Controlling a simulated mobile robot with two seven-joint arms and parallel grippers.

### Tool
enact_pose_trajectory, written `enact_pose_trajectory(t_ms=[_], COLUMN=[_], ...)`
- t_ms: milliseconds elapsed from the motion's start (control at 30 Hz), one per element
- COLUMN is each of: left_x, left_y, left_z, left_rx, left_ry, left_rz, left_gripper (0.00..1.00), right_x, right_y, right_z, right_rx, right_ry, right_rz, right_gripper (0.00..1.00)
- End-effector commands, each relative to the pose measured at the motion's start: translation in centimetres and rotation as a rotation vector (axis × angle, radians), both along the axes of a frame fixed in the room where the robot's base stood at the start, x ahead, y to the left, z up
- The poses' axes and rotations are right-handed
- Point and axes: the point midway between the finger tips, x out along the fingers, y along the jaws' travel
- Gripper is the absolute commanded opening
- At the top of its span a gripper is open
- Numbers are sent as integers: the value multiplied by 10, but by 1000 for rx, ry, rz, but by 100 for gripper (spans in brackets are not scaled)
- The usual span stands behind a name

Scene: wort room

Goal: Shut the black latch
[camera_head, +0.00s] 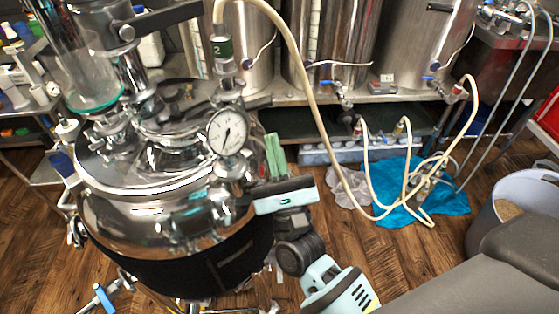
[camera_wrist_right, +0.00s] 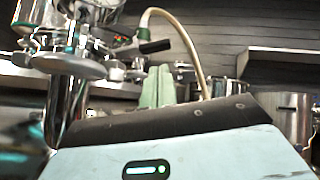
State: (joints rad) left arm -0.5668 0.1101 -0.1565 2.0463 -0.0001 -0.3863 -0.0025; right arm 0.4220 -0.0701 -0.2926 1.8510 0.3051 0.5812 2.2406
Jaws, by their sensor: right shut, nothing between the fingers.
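My right gripper (camera_head: 275,155) is shut and empty, its green fingers together and pointing up just right of the steel vessel's round gauge (camera_head: 228,131). In the right wrist view the shut fingers (camera_wrist_right: 157,88) stand beyond the pale blue gripper body. In that view a black lever (camera_wrist_right: 154,47) sticks out to the right from a steel fitting, up and left of the fingers and apart from them. In the head view a black bar handle (camera_head: 165,19) shows above the vessel lid. I cannot tell which black part is the latch, or whether it is open. My left gripper is out of view.
The steel vessel (camera_head: 150,215) with a black band fills the left. A cream hose (camera_head: 310,90) arches close behind the fingers. Steel tanks (camera_head: 335,40) stand on a rack behind. A blue cloth (camera_head: 450,199) and a pale bucket (camera_head: 520,190) are on the wood floor at right.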

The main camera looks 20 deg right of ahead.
Motion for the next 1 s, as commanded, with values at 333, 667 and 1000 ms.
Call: enact_pose_trajectory(t_ms=[333,667,1000], left_x=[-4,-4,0], left_y=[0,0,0], left_z=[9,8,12], left_rx=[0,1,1], left_ry=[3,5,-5], left_rz=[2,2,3], left_gripper=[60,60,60], right_x=[31,34,41], right_y=[-1,-1,-2], right_z=[30,32,35], right_rx=[0,0,-33], right_ry=[-1,1,8], right_rz=[-1,-1,0], right_gripper=[0,0,0])
